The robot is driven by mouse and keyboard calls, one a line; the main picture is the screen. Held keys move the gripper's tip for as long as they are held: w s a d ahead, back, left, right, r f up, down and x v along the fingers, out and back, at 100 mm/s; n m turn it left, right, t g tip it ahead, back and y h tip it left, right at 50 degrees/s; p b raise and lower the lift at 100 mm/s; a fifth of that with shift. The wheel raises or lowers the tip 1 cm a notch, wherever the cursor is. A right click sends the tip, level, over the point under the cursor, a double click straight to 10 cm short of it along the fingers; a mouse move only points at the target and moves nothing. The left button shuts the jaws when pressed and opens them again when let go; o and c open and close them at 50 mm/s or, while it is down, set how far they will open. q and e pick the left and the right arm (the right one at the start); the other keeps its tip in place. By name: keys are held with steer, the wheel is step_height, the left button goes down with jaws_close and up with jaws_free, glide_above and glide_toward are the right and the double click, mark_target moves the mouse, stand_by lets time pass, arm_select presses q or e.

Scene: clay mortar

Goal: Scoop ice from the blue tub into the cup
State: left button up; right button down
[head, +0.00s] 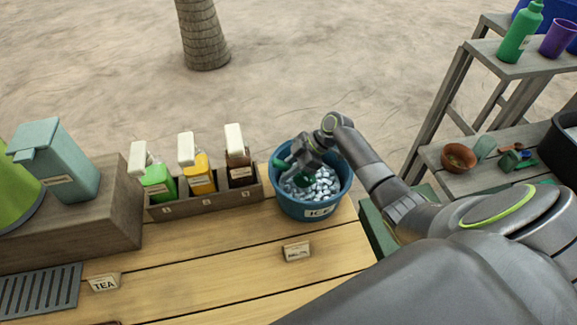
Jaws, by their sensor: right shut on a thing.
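The blue tub (311,207), labelled ICE, stands at the back right of the wooden counter and holds many pale ice cubes (324,184). My right gripper (295,164) is over the left part of the tub, inside its rim. It is shut on a green scoop (301,180), whose lower part is down at the ice. The gripper hides much of the scoop, and I cannot tell whether it holds ice. A purple cup (558,38) stands on the high shelf at the far right. My left gripper is not in view.
A wooden caddy (205,202) with green, yellow and brown bottles stands left of the tub. A teal canister (63,160) is farther left. Small signs (297,251) and a drip grate (38,291) are on the counter. Shelves with a bowl (458,158) stand right.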

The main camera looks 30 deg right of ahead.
step_height(320, 180, down, 3)
steer(key=shift+f+b, duration=0.2)
steer(key=shift+b, duration=0.9)
steer(key=c, duration=2.2)
jaws_free()
steer(key=d, duration=0.1)
steer(key=s+d, duration=0.1)
steer(key=d, duration=0.3)
steer(key=shift+s+d+r+p, duration=0.1)
steer(key=shift+s+r+p, duration=0.1)
steer(key=shift+s+p, duration=0.15)
steer(key=c, duration=2.2)
jaws_free()
steer(key=shift+w+a+r+g+h+p, duration=0.3)
steer(key=shift+a+r+h+p, duration=0.6)
steer(key=shift+r+p, duration=1.45)
steer(key=shift+w+a+r+g+h+p, duration=0.15)
steer(key=shift+a+r+g+h+p, duration=0.3)
steer(key=shift+r+h+p, duration=1.5)
steer(key=shift+w+a+r+g+h+p, duration=0.3)
steer(key=shift+a+r+h+p, duration=0.35)
steer(key=shift+r+p, duration=2.15)
steer(key=c, duration=2.2)
jaws_free()
steer(key=shift+s+d+r+b, duration=0.1)
steer(key=shift+s+r+b, duration=0.1)
steer(key=shift+r+b, duration=0.35)
